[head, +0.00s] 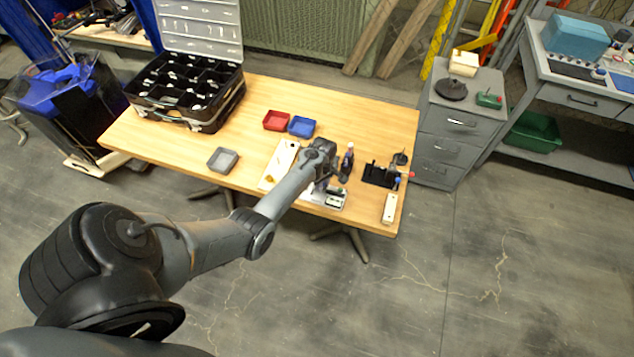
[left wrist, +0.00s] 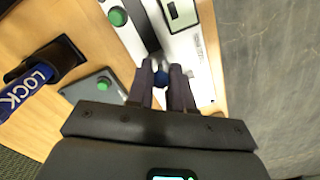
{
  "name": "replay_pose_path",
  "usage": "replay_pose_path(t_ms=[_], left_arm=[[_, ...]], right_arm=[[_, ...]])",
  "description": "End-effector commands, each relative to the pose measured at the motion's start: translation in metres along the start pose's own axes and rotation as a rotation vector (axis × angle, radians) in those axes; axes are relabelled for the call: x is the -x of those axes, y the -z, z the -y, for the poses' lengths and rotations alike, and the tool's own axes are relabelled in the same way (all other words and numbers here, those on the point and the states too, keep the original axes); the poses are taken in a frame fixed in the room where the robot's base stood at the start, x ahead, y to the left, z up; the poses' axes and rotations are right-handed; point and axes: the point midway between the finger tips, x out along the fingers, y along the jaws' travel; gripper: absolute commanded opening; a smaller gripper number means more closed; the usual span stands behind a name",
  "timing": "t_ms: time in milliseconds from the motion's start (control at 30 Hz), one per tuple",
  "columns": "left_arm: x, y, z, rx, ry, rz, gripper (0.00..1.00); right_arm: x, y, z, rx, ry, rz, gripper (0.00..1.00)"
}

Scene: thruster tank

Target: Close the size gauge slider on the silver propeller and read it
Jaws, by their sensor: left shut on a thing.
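The size gauge is a pale plate with a small display window, at the table's front edge in the head view (head: 333,201); it fills the upper middle of the left wrist view (left wrist: 203,68). My left gripper (left wrist: 161,82) is over the gauge, its two fingers shut on a small blue knob (left wrist: 161,77), apparently the slider's. In the head view the fingers are mostly hidden behind my wrist. The display digits are too small to read. I cannot make out the silver propeller. My right gripper is not in view.
A blue LOCK tag (left wrist: 28,92) and a grey plate with a green knob (left wrist: 102,85) are beside the gauge. The table also holds an open black case (head: 190,95), red (head: 276,120) and blue (head: 301,126) trays, a grey tray (head: 222,160) and a black fixture (head: 377,175).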

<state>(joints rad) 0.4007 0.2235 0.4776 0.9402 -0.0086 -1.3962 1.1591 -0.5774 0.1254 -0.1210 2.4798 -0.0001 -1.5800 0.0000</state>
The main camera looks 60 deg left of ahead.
Motion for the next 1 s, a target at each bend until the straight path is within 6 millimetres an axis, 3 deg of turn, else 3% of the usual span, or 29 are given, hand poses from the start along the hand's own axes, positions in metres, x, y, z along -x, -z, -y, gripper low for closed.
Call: replay_pose_path(t_ms=[133,167,233,633,1000], left_arm=[[0.001,0.001,0.0,0.002,0.0,-0.001,0.0],[0.001,0.001,0.0,0.002,0.0,-0.001,0.24],[0.001,0.001,0.0,0.002,0.0,-0.001,0.31],[0.007,0.001,0.0,0.002,0.0,-0.001,0.31],[0.064,0.001,0.0,0.002,-0.002,-0.001,0.31]], right_arm=[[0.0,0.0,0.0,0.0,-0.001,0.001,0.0],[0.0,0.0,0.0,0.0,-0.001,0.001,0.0],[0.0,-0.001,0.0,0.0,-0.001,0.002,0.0],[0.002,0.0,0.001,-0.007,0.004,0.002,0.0],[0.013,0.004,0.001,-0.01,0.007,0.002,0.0]])
